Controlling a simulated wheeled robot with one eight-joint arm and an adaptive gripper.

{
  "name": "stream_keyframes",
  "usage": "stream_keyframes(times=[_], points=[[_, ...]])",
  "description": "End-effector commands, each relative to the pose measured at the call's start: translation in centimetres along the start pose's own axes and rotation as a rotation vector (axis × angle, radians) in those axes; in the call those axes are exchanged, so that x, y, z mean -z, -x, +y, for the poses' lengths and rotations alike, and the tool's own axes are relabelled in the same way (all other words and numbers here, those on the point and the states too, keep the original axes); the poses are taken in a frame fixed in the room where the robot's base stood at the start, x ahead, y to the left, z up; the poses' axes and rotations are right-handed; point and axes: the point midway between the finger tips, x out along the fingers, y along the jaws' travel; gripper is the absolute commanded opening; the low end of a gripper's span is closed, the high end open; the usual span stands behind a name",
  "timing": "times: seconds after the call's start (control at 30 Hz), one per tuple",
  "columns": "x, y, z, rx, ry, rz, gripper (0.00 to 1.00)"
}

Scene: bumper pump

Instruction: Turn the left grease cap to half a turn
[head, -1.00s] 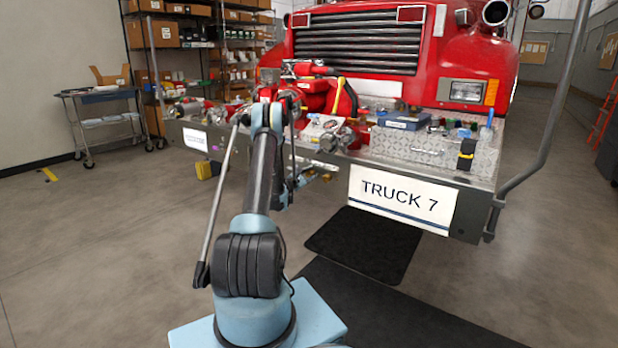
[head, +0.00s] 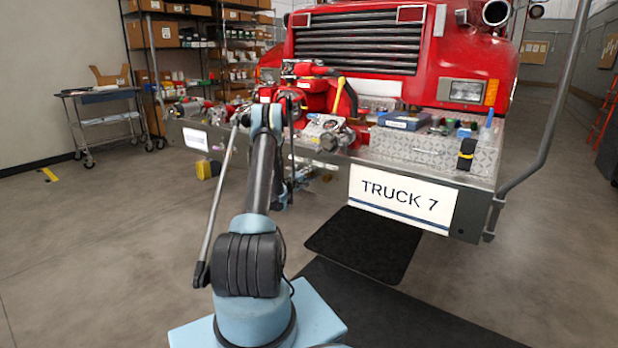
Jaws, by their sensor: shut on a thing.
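The red bumper pump (head: 318,92) sits on the truck's front bumper, with a yellow handle or lever on its right side. My arm rises in front of it, and its upper end covers part of the pump's left side. I cannot pick out the left grease cap; small fittings there are hidden or too small to tell. Small brass-coloured parts (head: 327,177) show under the bumper, right of my arm.
The bumper carries a sign reading TRUCK 7 (head: 402,198). A blue box (head: 405,121) and several small items lie on the diamond-plate surface right of the pump. A grey cart (head: 104,120) stands far left. A black mat (head: 365,245) lies below; open floor is at left.

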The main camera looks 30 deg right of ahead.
Motion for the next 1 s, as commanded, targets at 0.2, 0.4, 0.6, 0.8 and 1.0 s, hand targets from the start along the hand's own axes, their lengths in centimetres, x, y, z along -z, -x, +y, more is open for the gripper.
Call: stream_keyframes(times=[0.2,0.4,0.6,0.8,1.0], points=[[-0.14,0.05,-0.23,0.002,-0.207,-0.006,0.1],[-0.13,0.03,-0.29,0.003,-0.397,-0.01,0.1],[-0.09,0.01,-0.35,0.003,-0.587,-0.013,0.1],[-0.04,-0.01,-0.39,0.004,-0.777,-0.017,0.1],[0.01,-0.03,-0.42,0.004,-0.963,-0.02,0.1]])
